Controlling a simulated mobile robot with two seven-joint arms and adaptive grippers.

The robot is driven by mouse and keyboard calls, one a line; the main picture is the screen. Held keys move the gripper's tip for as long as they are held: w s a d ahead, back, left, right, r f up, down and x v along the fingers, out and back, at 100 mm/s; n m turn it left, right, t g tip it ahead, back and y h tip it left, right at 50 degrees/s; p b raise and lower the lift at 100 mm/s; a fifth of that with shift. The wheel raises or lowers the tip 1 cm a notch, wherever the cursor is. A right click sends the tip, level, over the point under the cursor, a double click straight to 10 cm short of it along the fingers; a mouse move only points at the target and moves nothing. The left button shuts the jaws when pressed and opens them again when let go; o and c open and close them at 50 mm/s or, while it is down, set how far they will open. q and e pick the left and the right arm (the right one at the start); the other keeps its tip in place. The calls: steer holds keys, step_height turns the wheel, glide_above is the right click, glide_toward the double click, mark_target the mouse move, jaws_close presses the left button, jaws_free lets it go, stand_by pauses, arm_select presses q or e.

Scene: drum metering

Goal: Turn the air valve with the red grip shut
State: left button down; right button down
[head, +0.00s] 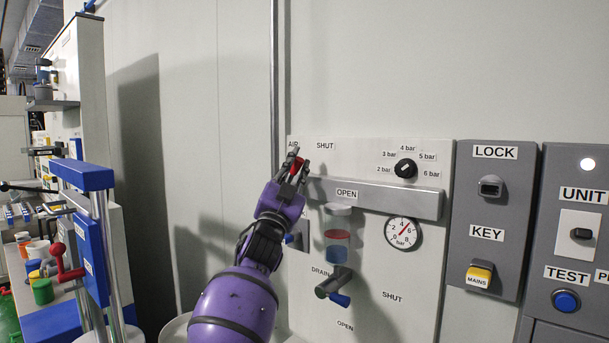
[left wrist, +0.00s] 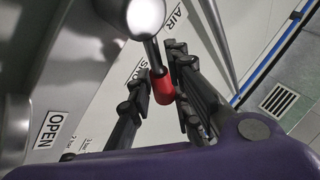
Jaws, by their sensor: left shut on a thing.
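The air valve's red grip (head: 297,165) shows at the tip of my left gripper (head: 299,166), beside the grey panel's upper left corner. In the left wrist view the red grip (left wrist: 162,88) sits on a metal lever that runs from a round hub (left wrist: 145,17). My left gripper (left wrist: 160,100) has a finger on each side of the grip and is shut on it. The SHUT label (head: 325,146) appears close to the grip; the OPEN label (head: 347,193) lies lower right. My left arm hides the hub in the head view. My right gripper is not in view.
A grey ledge (head: 390,198) runs across the panel just right of my gripper. Below it are a sight glass (head: 337,247), a blue-tipped drain handle (head: 338,299) and a pressure gauge (head: 403,232). A black selector knob (head: 405,168) is above. A blue-framed stand (head: 82,174) is at left.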

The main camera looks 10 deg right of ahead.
arm_select(q)
steer(key=n+y, duration=0.2)
steer(key=n+p, duration=0.1)
steer(key=shift+w+a+r+t+y, duration=0.3)
steer(key=shift+w+r+y, duration=0.05)
steer(key=shift+r+y, duration=0.05)
steer(key=n, duration=0.1)
steer(key=n+y, duration=0.1)
steer(key=shift+w+a+r+n+y+p, duration=0.15)
steer(key=shift+w+a+n+y+p, duration=0.15)
steer(key=shift+w+n+y+p, duration=0.1)
steer(key=shift+w+a+n+y+p, duration=0.2)
steer(key=shift+w+n+y, duration=0.1)
steer(key=shift+n+y, duration=0.25)
steer(key=shift+w+a+n+y+p, duration=0.15)
steer(key=shift+w+n+y, duration=0.15)
steer(key=shift+n, duration=0.45)
steer(key=shift+w+a+f+n+y, duration=0.1)
steer(key=shift+f+n+y, duration=0.15)
steer(key=shift+f+n, duration=0.05)
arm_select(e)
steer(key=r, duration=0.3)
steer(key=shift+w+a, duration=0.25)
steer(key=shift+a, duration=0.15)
arm_select(q)
steer(key=shift+f, duration=0.1)
